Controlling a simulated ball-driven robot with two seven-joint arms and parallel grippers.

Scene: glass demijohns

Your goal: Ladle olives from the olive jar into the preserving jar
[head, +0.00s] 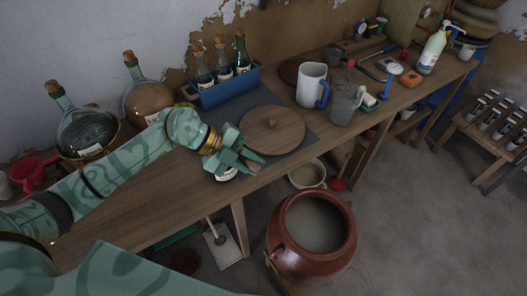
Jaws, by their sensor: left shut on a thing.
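My left gripper (252,164) is over the front edge of the bench, shut on a small jar with a white label (226,175). The gripper hides most of this jar, so its contents cannot be told. A big red-brown pot (348,243), possibly the olive jar, stands open below the bench front; it has dull greenish contents, and single olives cannot be made out. I cannot make out a ladle. My right gripper is out of view.
On the bench (120,215) stand a blue crate of bottles (230,91), a white jug (311,86), a glass vessel (344,105) and a pump bottle (432,50). Two corked demijohns (85,130) (149,98) stand at back left. A bowl (307,174) is behind the pot.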

